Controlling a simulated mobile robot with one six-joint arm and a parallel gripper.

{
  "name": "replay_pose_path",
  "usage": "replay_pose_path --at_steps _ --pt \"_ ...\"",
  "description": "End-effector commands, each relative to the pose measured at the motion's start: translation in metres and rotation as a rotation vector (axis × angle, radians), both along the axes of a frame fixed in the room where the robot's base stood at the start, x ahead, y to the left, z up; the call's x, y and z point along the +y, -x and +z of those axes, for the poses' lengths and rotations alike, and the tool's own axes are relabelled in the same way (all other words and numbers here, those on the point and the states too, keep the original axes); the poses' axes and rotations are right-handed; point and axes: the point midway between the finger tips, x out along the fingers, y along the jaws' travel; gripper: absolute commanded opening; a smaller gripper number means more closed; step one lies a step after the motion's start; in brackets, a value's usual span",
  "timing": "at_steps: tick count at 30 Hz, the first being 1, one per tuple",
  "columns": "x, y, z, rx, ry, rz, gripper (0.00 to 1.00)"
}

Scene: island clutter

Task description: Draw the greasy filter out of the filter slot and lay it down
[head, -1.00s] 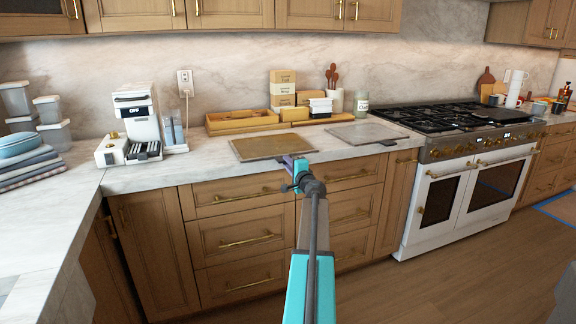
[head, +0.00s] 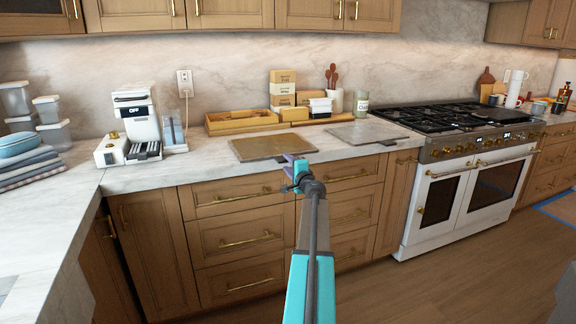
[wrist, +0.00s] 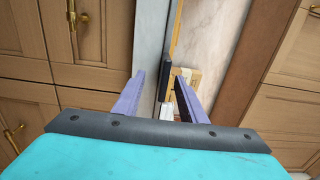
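A brown, stained flat panel (head: 262,146), which looks like the greasy filter, lies flat on the counter near its front edge. In the wrist view the brown panel (wrist: 177,30) shows nearly edge-on. A dark handle (wrist: 166,78) shows between my purple fingers, with space on both sides. My gripper (head: 290,163) is at the panel's front right corner, fingers apart, and it also shows in the wrist view (wrist: 160,84). A cleaner grey panel (head: 362,132) with a dark front handle lies to the right. I cannot make out a filter slot in these views.
A wooden tray (head: 240,122), boxes (head: 283,88) and a jar (head: 361,103) stand behind the panels. A stove (head: 450,125) is at the right, a coffee machine (head: 138,118) at the left. Bare counter (head: 200,165) lies left of the brown panel.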

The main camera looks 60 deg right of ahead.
Motion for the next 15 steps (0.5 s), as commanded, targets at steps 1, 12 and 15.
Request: replay_pose_path --at_steps 1,12,15 --pt "0.0 0.0 0.0003 0.0 0.0 0.0 0.38" --pt "0.0042 0.0058 0.0001 -0.001 0.001 0.0 0.38" --pt "0.0066 0.0091 0.0 -0.001 0.001 0.0 0.38"
